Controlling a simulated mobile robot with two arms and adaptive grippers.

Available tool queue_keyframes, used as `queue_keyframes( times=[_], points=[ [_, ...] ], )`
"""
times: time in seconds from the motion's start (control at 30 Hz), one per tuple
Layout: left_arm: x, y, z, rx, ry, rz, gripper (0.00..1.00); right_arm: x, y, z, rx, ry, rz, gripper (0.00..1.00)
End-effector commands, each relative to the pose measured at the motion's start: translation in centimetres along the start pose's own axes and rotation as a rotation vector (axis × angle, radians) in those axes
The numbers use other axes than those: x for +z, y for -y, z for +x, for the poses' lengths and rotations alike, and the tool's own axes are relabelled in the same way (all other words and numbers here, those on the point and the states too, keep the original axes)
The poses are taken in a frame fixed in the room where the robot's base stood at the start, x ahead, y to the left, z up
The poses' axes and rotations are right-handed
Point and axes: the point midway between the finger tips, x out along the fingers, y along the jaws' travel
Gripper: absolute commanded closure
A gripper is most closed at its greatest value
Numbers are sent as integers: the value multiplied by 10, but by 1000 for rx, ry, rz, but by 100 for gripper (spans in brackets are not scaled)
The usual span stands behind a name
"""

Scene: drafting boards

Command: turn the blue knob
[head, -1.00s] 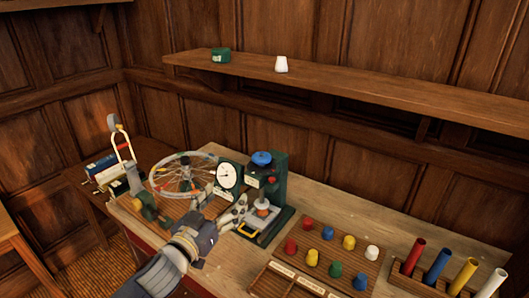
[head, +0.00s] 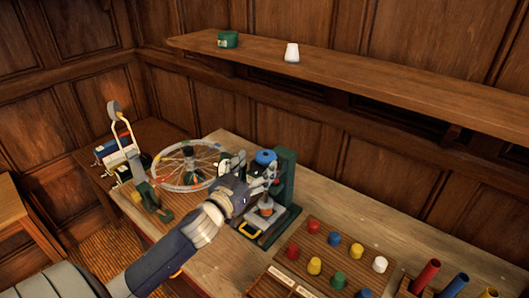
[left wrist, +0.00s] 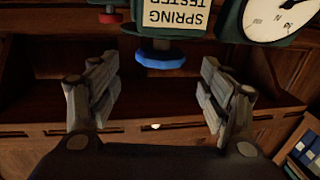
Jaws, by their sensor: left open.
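The blue knob (head: 266,157) is on top of the green spring tester (head: 286,180) on the bench. My left gripper (head: 256,167) is open and empty, close to the knob on its near-left side. In the left wrist view, which shows the tester upside down, the blue knob (left wrist: 160,60) appears centred between the spread fingertips (left wrist: 158,72), apart from both. The "SPRING TESTER" label (left wrist: 174,15) and the white dial (left wrist: 278,18) show above it. In the head view my gripper hides the dial. My right gripper is not in view.
A rack of coloured pegs (head: 322,280) and coloured tubes (head: 425,277) lie to the right. A wall shelf (head: 365,78) holds a green tin (head: 229,40) and a white cup (head: 291,53). A small red part (left wrist: 110,18) is on the tester.

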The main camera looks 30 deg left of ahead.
Motion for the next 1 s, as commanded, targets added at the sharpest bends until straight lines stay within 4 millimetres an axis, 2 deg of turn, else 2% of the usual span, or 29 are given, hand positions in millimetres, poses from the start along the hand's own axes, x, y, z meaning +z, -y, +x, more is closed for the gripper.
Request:
queue_keyframes(
  times=[0.13, 0.4, 0.73, 0.77, 0.93, 1.0],
  points=[
    [-3, 1, 25, -2, -1, 0, 29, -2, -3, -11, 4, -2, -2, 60],
    [-1, 0, 49, -2, 0, -1, 29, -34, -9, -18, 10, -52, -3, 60],
    [0, 0, 52, -1, 1, -1, 29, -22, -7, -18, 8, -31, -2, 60],
    [0, 0, 52, -1, 1, -1, 31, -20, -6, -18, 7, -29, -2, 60],
    [0, 0, 52, -1, 0, -1, 69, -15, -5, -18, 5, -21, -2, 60],
    [0, 0, 52, -1, 0, -1, 73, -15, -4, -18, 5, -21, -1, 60]
  ],
)
